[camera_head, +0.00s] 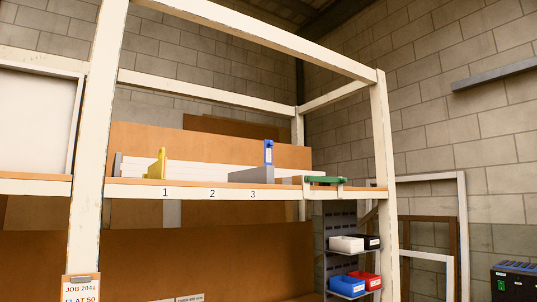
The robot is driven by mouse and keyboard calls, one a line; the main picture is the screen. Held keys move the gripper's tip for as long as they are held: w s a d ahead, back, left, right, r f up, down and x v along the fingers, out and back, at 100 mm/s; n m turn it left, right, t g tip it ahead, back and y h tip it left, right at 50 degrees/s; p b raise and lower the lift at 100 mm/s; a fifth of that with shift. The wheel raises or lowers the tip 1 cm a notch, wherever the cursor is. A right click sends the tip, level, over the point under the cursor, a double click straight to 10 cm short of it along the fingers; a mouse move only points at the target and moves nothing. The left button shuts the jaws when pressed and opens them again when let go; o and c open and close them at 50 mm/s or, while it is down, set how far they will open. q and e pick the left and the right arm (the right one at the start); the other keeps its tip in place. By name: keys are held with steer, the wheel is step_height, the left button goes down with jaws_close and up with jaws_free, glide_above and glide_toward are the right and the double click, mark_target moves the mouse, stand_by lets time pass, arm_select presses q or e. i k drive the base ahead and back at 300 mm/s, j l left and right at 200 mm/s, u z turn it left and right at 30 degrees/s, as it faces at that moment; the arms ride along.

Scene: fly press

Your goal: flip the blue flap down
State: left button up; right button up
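The blue flap (268,152) stands upright on the high shelf (230,192), a little right of the printed number 3. It rises at the right end of a low grey block (248,176). A yellow piece (158,166) stands on the same shelf near number 1. A green piece (325,180) lies flat near the shelf's right end. Neither of my grippers is in view.
A white frame post (381,140) bounds the shelf at right, and a thicker post (92,140) at left. A small rack with white, black, blue and red bins (346,286) stands below right. The air in front of the shelf looks clear.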

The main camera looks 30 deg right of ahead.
mark_target(268, 144)
steer(key=i+z, duration=0.1)
steer(key=z, duration=0.4)
steer(key=i+j+z, duration=0.35)
steer(key=i, duration=0.2)
steer(key=i+j+z, duration=0.4)
steer(key=i, duration=0.15)
steer(key=i+j, duration=0.4)
steer(key=i, duration=0.15)
